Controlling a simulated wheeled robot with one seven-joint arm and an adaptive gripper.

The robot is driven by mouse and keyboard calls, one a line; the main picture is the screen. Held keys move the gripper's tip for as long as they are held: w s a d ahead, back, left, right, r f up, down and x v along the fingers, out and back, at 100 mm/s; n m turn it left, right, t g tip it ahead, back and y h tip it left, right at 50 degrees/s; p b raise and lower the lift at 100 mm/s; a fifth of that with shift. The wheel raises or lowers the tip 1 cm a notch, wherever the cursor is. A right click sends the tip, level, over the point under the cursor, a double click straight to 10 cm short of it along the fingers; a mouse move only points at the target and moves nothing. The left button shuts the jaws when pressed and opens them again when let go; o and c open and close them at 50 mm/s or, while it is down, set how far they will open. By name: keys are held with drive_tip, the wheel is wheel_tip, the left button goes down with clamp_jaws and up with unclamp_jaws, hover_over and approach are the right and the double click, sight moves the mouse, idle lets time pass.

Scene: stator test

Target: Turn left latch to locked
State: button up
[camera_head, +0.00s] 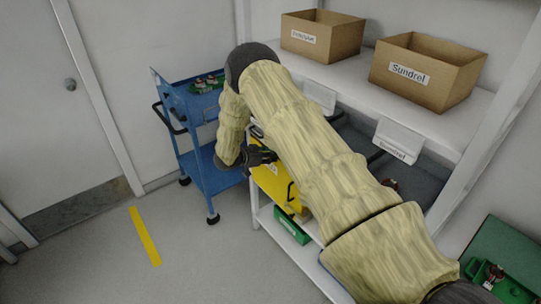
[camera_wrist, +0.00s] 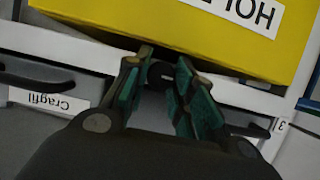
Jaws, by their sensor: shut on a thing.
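A yellow case (camera_head: 272,188) sits on the white shelf unit, and a dark handle shows on its front. In the wrist view the yellow case (camera_wrist: 120,15) fills the top, with a white label partly cut off. My gripper (camera_wrist: 162,68) has its green-padded fingers closed around a small dark round piece (camera_wrist: 159,74), which looks like a latch at the case's lower edge. The fingers hide most of this piece, so its locked or unlocked position cannot be told. In the head view my gripper (camera_head: 262,155) is at the case's upper left end, partly behind my arm.
A drawer front with a dark handle (camera_wrist: 35,78) and a "Cragfil" label lies beside the case. A blue cart (camera_head: 212,172) stands to the left. Cardboard boxes (camera_head: 425,85) sit on the upper shelf. A green bin (camera_head: 291,226) is below.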

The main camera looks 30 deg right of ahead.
drive_tip(key=shift+f, duration=0.1)
drive_tip(key=m+t+b, duration=0.2)
drive_tip(key=m+b, duration=0.2)
drive_tip(key=b, duration=0.4)
drive_tip(key=m+t+h+b, duration=0.1)
drive_tip(key=m+b, duration=0.3)
drive_tip(key=b, duration=0.4)
drive_tip(key=f+m+t+h+b, duration=0.1)
drive_tip(key=m+t+b, duration=0.3)
drive_tip(key=b, duration=0.4)
drive_tip(key=shift+s+m, duration=0.4)
drive_tip(key=shift+m, duration=0.1)
drive_tip(key=shift+m+h+b, duration=0.3)
drive_tip(key=shift+b, duration=0.25)
drive_tip(key=o, duration=1)
drive_tip(key=shift+r, duration=0.1)
